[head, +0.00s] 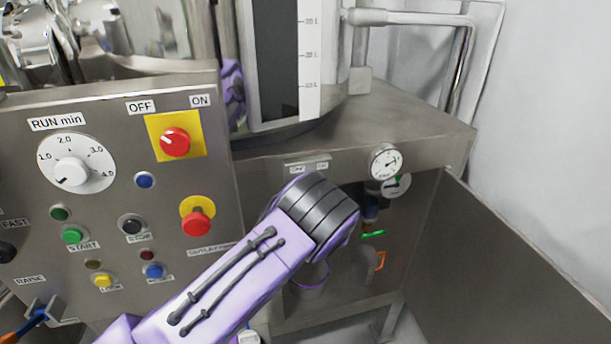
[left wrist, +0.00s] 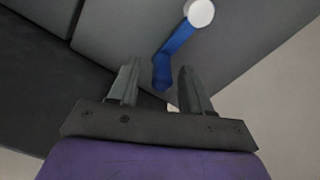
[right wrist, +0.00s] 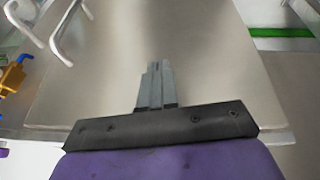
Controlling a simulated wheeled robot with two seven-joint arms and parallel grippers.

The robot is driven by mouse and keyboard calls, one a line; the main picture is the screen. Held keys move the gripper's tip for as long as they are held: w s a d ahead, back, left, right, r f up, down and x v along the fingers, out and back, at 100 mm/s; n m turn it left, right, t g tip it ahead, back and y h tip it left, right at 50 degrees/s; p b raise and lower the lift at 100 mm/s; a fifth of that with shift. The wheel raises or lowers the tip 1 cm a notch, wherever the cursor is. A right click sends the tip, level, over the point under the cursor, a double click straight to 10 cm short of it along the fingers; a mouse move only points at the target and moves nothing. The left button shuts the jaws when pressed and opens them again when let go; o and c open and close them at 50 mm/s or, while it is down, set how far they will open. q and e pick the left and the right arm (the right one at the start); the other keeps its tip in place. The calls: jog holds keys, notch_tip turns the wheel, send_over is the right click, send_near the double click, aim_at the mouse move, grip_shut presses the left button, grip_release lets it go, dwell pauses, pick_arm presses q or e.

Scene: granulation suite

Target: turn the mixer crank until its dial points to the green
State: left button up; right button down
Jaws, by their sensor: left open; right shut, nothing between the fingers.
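In the left wrist view a blue bar with a round white end (left wrist: 178,48), which looks like a crank, stands against a grey surface. My left gripper (left wrist: 157,82) is open; the bar's lower end shows between and beyond its fingers, and contact cannot be told. My right gripper (right wrist: 156,86) is shut and empty before a plain metal surface.
A control panel (head: 110,215) with buttons and a RUN min knob (head: 73,171) fills the left. A tall vessel (head: 275,60) stands behind. A grey side panel (head: 500,270) bounds the right. Metal pipes (right wrist: 65,35) and a yellow-and-blue fitting (right wrist: 12,76) are left in the right wrist view.

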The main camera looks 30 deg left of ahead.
pick_arm(q)
jog(key=p+x, duration=0.1)
jog(key=x, duration=0.4)
jog(key=shift+s, duration=0.15)
grip_shut()
jog(key=shift+s, duration=0.1)
